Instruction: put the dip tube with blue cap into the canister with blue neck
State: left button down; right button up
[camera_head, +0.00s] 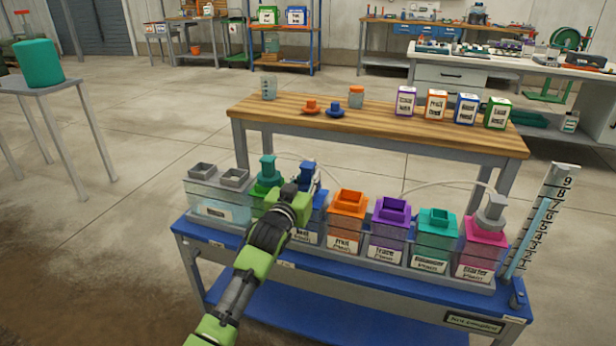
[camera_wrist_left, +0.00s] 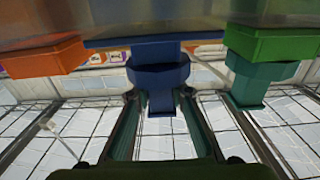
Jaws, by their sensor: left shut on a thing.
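My left gripper (camera_head: 294,196) is shut on the blue cap (camera_head: 306,174) of a dip tube, above the canister with blue neck (camera_head: 319,212). In the left wrist view, which is upside down, the fingers (camera_wrist_left: 159,98) hold the blue cap (camera_wrist_left: 158,76) from both sides. The cap lines up with the blue neck (camera_wrist_left: 118,43) and a blue part runs between them. I cannot tell whether the cap is fully seated. The tube itself is not visible. My gripper and wrist hide part of the blue canister in the head view.
Beside it stand a green-necked canister with a green cap (camera_head: 267,168) and an orange-necked canister (camera_head: 346,215). Purple (camera_head: 391,224), teal (camera_head: 435,232) and pink (camera_head: 481,247) canisters continue right. A wooden bench (camera_head: 380,128) with boxes and small caps stands behind.

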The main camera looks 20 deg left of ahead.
pick_arm(q)
jog(key=c, duration=1.8)
grip_release()
jog(key=shift+o, duration=0.2)
jog(key=s, duration=1.2)
jog(key=shift+a, duration=0.2)
